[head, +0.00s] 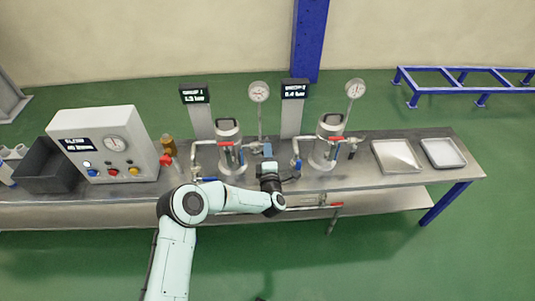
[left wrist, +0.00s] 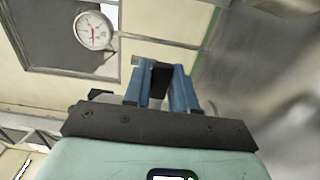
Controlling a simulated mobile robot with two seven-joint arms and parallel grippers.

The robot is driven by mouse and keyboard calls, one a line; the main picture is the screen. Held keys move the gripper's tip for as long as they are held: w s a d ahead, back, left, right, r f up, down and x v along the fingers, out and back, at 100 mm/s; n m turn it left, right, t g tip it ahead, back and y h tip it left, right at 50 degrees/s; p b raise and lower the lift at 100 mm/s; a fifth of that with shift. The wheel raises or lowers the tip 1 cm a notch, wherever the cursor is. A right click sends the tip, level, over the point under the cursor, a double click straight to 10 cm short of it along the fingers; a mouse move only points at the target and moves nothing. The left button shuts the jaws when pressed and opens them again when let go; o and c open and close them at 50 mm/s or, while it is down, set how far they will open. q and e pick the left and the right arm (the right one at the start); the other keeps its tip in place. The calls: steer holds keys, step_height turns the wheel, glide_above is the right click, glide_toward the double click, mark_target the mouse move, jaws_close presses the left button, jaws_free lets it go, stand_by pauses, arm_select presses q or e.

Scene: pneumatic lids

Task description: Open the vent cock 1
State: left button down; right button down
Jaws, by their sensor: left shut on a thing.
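Vessel 1 (head: 228,158) is the left of two metal pots on the bench, with a red handle (head: 226,144) across its front. Vent cock 1 is on its right side, where my left gripper (head: 267,152) covers most of it. In the left wrist view the gripper's blue fingers (left wrist: 161,90) are close together with a dark piece between them. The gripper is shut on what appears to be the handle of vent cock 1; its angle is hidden. My right gripper is in neither view.
Vessel 2 (head: 328,150) stands close to the right of my gripper, with pipes between. A dial gauge (head: 259,92) rises behind the gripper and also shows in the left wrist view (left wrist: 92,30). The control box (head: 105,146) is left; two trays (head: 398,170) lie right.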

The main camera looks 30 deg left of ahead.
arm_select(q)
steer(key=shift+d, duration=0.15)
steer(key=c, duration=1)
jaws_free()
steer(key=p+v, duration=0.3)
steer(key=v, duration=1)
steer(key=shift+s, duration=0.2)
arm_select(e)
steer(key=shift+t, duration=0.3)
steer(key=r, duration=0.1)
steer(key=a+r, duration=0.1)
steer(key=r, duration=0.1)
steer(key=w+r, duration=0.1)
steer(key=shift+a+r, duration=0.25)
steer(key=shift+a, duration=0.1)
